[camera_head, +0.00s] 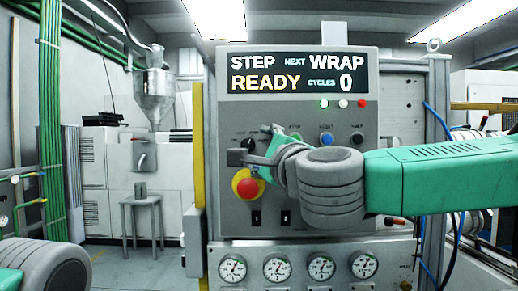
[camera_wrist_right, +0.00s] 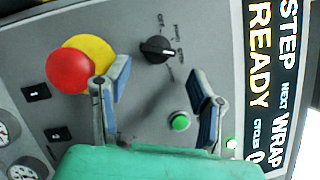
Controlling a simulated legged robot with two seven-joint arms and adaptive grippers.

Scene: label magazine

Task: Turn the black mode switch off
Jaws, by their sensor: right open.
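The black mode switch (camera_wrist_right: 157,49) is a round rotary knob on the grey control panel. It shows clearly in the right wrist view, with small labels around it that I cannot read. In the head view only a little of the switch (camera_head: 248,143) shows beside my fingers. My right gripper (camera_wrist_right: 160,80) is open and empty. Its two fingers stand apart in front of the panel, one on each side of the line towards the knob. I see no contact with the knob. In the head view the right gripper (camera_head: 252,147) covers part of the panel. My left gripper is out of view.
A red mushroom button on a yellow base (camera_wrist_right: 75,68) sits close to one finger. A lit green button (camera_wrist_right: 180,122) is near the other. A blue button (camera_head: 326,139) is farther right. The display (camera_head: 295,74) reads READY, and several gauges (camera_head: 276,267) line the bottom.

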